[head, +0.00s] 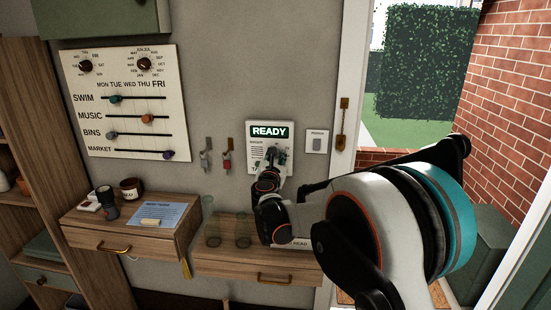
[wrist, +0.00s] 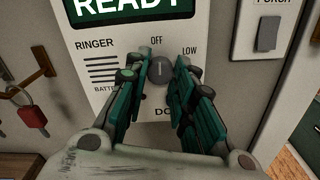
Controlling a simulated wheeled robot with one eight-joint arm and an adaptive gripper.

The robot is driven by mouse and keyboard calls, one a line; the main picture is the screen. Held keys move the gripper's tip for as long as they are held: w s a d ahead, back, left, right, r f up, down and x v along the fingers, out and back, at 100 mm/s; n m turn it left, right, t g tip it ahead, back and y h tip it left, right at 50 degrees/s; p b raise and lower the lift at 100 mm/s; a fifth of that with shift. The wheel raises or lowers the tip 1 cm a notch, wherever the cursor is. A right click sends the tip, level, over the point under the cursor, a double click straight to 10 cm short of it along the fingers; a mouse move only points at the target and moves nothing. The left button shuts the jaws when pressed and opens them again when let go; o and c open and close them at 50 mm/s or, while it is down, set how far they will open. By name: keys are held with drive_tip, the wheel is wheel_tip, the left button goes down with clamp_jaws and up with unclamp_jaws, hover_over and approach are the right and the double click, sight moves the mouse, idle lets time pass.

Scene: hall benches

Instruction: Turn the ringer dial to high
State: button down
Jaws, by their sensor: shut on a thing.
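The ringer dial (wrist: 159,71) is a round grey knob on the white doorbell panel (wrist: 205,20), seen in the wrist view. Its light pointer mark stands roughly upright, toward the printed OFF. LOW is printed to the upper right of the dial. Any HIGH label is hidden behind my fingers. My gripper (wrist: 158,80) is shut on the dial, one green finger on each side. In the head view the panel (head: 283,133) shows a green READY sign, and my gripper (head: 273,158) is at its lower part, covering most of the dial.
A small panel with a grey switch (head: 316,141) is just right of the doorbell panel. Keys (head: 227,160) hang on hooks to the left. A wooden drawer shelf (head: 225,262) with glasses is below. The door frame (head: 345,80) stands at the right.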

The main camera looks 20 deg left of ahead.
drive_tip(key=m+p, duration=0.1)
drive_tip(key=m, duration=2.2)
drive_tip(key=shift+d+f, duration=0.1)
drive_tip(key=shift+f, duration=0.05)
drive_tip(key=shift+m, duration=0.4)
drive_tip(key=c, duration=1.3)
unclamp_jaws()
drive_tip(key=shift+c, duration=0.2)
drive_tip(key=shift+s, duration=0.1)
drive_tip(key=v, duration=1.2)
